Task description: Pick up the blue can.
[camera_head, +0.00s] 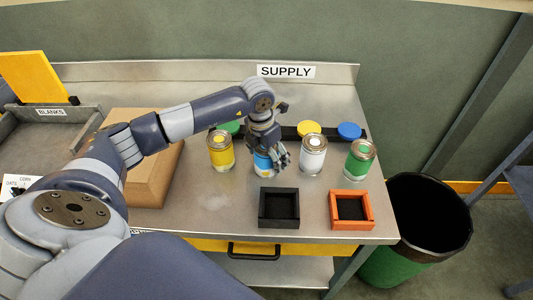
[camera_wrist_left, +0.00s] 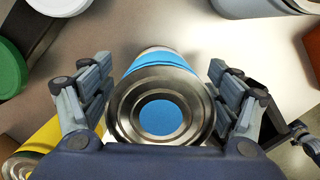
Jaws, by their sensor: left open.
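The blue can (camera_head: 263,165) stands upright on the metal table, second from the left in a row of cans, partly hidden by my gripper in the head view. In the left wrist view the blue can (camera_wrist_left: 161,118) shows its silver rim and blue top disc, with its blue side beyond. My left gripper (camera_head: 277,156) is over the can. In the left wrist view the fingers of my left gripper (camera_wrist_left: 160,90) are spread on either side of the can, with a gap visible at each side. My right gripper is not in view.
A yellow can (camera_head: 220,150) stands left, a white can (camera_head: 313,155) and a green can (camera_head: 359,160) right. A black tray (camera_head: 279,222) and an orange tray (camera_head: 351,224) sit in front. Lids lie behind on a dark rack (camera_head: 291,132). A cardboard box (camera_head: 152,187) is left.

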